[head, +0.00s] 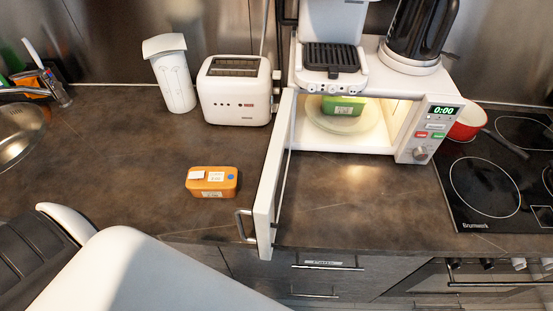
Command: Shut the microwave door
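The white microwave (412,140) stands at the back right of the counter with its inside lit. Its door (268,195) is wide open, hinged at the left side and sticking out towards me, seen nearly edge-on. The door's metal handle (240,225) is on its left face near the free end, by the counter's front edge. Inside, a green packaged item (343,105) rests on the round turntable (325,122). Neither gripper shows in the head view; a white and black part of my own body fills the lower left.
An orange box (212,182) lies on the counter left of the door. A toaster (236,100) and white jug (172,80) stand behind. A coffee machine (332,35) and kettle (420,35) sit on the microwave. A red pan (467,124) and hob (490,185) are right.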

